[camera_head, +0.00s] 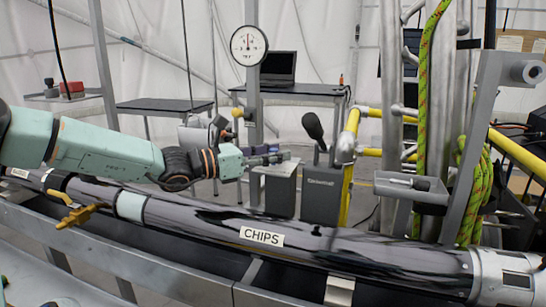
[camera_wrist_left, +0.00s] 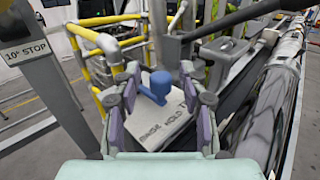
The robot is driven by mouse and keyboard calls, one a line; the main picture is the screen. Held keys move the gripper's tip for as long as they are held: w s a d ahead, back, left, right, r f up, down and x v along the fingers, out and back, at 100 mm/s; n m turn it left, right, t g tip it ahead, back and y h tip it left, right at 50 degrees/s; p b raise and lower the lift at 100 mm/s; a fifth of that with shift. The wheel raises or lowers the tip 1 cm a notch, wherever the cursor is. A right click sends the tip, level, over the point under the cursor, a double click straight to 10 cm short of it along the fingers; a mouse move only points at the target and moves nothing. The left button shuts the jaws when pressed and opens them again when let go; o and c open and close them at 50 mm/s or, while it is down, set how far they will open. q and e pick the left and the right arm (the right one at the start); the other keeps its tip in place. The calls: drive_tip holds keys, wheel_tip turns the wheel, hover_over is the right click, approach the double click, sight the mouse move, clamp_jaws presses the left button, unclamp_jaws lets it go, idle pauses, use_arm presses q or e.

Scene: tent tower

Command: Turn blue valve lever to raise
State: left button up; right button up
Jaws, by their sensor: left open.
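The blue valve lever (camera_wrist_left: 155,88) shows in the left wrist view, on top of a grey box (camera_wrist_left: 160,125) with dark lettering, partly covered by my fingers. My left gripper (camera_wrist_left: 160,74) is open, with one finger on each side of the lever in that view. I see no clear contact, and the depth between fingertips and lever is hard to judge. In the head view my left gripper (camera_head: 268,158) reaches right, above the grey box (camera_head: 280,190); the blue lever is not clearly visible there. My right gripper is not in view.
A second grey box (camera_head: 322,195) with a black-knobbed lever (camera_head: 313,126) stands just right of my left gripper. Yellow pipes (camera_head: 348,180) and a green rope (camera_head: 424,110) are farther right. A long dark pipe labelled CHIPS (camera_head: 330,243) runs across the front. A gauge (camera_head: 248,46) stands behind.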

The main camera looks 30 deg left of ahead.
use_arm(q)
drive_tip(key=shift+w+d, duration=0.15)
drive_tip(key=shift+c, duration=0.2)
drive_tip(key=c, duration=0.4)
clamp_jaws()
